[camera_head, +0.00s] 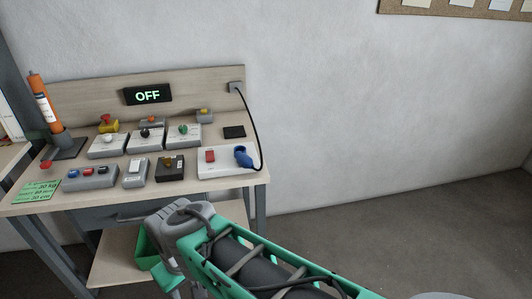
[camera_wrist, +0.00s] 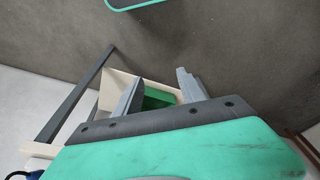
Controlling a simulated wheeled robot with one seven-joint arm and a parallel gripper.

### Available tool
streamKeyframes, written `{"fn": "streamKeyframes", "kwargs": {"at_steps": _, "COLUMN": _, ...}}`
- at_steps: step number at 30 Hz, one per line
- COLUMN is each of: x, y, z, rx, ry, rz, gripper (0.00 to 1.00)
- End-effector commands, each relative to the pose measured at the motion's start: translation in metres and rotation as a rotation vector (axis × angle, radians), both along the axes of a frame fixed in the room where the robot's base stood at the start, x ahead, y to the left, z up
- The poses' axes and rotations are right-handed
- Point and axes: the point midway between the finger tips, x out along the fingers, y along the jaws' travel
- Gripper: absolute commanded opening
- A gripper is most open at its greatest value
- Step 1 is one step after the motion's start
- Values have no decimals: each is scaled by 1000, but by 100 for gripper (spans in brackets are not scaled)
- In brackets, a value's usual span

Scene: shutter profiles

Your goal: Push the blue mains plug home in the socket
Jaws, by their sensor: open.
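The blue mains plug (camera_head: 243,156) sits at the right end of a white panel (camera_head: 222,171) on the bench, with a black cable running from it. I cannot tell how deep it sits; the socket under it is hidden. A bit of blue, likely the plug (camera_wrist: 18,175), shows at the bottom left of the wrist view. My gripper (camera_wrist: 158,92) is open, with two grey fingers apart and nothing between them that I can see being held. It is away from the plug, in front of the bench; its fingers are not clear in the head view.
A red switch (camera_head: 210,155) is beside the plug on the panel. A display (camera_head: 148,94) reads OFF. A green bin (camera_head: 147,247) stands on the lower shelf.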

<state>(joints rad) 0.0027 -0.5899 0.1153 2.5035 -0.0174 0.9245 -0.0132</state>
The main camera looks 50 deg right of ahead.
Motion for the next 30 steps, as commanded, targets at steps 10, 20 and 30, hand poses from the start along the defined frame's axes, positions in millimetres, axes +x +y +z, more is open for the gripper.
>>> {"fn": "streamKeyframes", "kwargs": {"at_steps": 10, "x": -4, "y": -2, "z": 91, "rx": 1, "ry": 20, "rz": 1, "gripper": 63}}
{"fn": "streamKeyframes", "kwargs": {"at_steps": 20, "x": 60, "y": -41, "z": 82, "rx": 70, "ry": -113, "rz": 52, "gripper": 63}}
{"fn": "streamKeyframes", "kwargs": {"at_steps": 30, "x": 143, "y": -196, "z": 66, "rx": 113, "ry": -575, "rz": 9, "gripper": 63}}
